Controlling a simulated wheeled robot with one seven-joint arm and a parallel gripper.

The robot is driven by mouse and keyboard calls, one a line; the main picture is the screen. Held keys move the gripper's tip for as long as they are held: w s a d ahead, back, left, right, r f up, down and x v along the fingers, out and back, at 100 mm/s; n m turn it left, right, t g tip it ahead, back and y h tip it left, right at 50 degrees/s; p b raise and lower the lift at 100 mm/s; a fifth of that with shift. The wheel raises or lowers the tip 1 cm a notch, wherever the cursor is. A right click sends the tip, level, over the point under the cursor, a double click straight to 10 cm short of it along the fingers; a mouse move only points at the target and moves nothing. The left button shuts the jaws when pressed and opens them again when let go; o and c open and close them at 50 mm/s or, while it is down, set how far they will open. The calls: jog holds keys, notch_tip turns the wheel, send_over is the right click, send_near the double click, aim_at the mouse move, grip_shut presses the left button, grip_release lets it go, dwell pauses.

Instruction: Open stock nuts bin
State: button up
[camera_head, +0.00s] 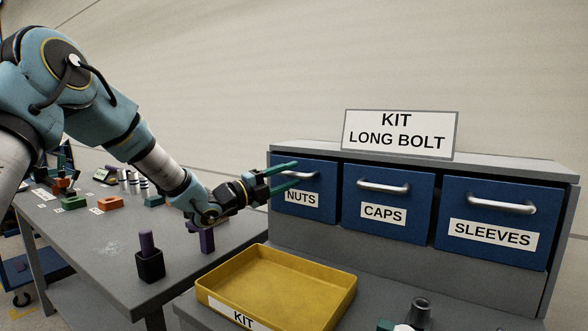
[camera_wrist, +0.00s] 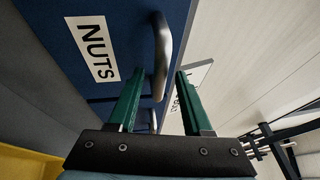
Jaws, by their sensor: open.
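The nuts bin (camera_head: 313,204) is a blue drawer with a white NUTS label, at the left end of the grey cabinet. It looks shut. Its silver bar handle (camera_head: 299,174) is partly hidden behind my gripper's fingers. My gripper (camera_head: 292,175) has two green fingers, open and pointing at the handle. In the wrist view the nuts bin (camera_wrist: 75,25) fills the upper left, and its handle (camera_wrist: 161,55) stands just ahead of and between the fingertips of my gripper (camera_wrist: 160,78). I cannot tell whether a finger touches the handle.
The caps bin (camera_head: 388,200) and sleeves bin (camera_head: 491,222) sit to the right, both shut. A yellow kit tray (camera_head: 275,287) lies below the nuts bin. A grey table (camera_head: 100,247) with several small parts stands left. A KIT LONG BOLT sign (camera_head: 400,134) tops the cabinet.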

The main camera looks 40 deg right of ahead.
jog(key=shift+x, duration=0.75)
jog(key=shift+c, duration=0.3)
grip_shut()
dwell(0.6)
